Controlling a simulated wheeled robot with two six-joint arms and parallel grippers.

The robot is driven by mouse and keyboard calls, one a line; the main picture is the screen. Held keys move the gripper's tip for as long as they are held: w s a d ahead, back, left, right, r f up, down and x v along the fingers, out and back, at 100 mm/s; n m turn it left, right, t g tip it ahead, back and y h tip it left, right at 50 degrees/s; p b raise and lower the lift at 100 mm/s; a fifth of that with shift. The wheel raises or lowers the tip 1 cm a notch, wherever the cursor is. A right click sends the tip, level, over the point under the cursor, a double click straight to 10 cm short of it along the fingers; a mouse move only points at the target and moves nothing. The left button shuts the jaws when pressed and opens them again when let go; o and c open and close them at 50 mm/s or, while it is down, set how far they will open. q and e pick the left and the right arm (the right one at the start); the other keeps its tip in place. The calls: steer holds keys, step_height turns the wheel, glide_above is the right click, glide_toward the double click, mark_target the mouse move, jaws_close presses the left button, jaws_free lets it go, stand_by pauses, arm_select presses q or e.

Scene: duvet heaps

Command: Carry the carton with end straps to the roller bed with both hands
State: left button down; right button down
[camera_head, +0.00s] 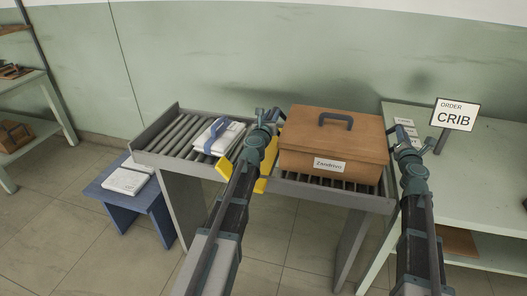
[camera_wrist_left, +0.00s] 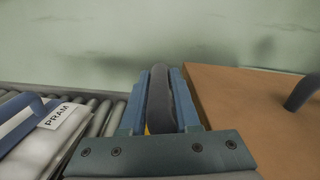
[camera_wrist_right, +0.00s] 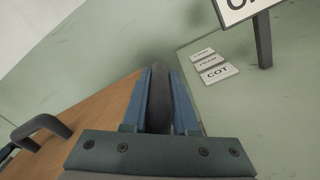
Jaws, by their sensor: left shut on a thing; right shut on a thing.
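The carton (camera_head: 330,142) is a brown box with a dark top handle and a white label on its front. It is level over the right part of the grey roller bed (camera_head: 172,146); I cannot tell whether its base touches the rollers. My left gripper (camera_head: 264,120) is at its left end, shut on a dark end strap (camera_wrist_left: 160,98). My right gripper (camera_head: 405,146) is at its right end, shut on the other dark strap (camera_wrist_right: 158,100). The straps are mostly hidden in the head view.
A white package with a blue band (camera_head: 217,136) lies on the rollers left of yellow pieces (camera_head: 270,160). A blue stool (camera_head: 101,190) holds another white package. A pale table (camera_head: 470,185) with cards and a CRIB sign (camera_head: 455,115) stands right. A shelf is far left.

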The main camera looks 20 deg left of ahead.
arm_select(q)
steer(key=shift+a+f+b, duration=0.2)
steer(key=shift+f+b, duration=0.25)
steer(key=shift+f, duration=0.25)
arm_select(e)
steer(key=shift+d+f, duration=0.25)
steer(key=shift+f, duration=0.4)
arm_select(q)
steer(key=c, duration=1)
jaws_free()
steer(key=shift+r, duration=0.1)
arm_select(e)
steer(key=c, duration=1.1)
jaws_free()
steer(key=shift+r, duration=0.1)
arm_select(q)
steer(key=o, duration=0.4)
steer(key=shift+d, duration=0.15)
steer(key=shift+c, duration=0.2)
arm_select(e)
steer(key=o, duration=0.4)
steer(key=shift+a, duration=0.15)
arm_select(q)
steer(key=shift+s, duration=0.15)
steer(key=s, duration=1.1)
steer(key=shift+s, duration=0.35)
arm_select(e)
steer(key=s, duration=1.2)
arm_select(q)
steer(key=shift+d, duration=0.1)
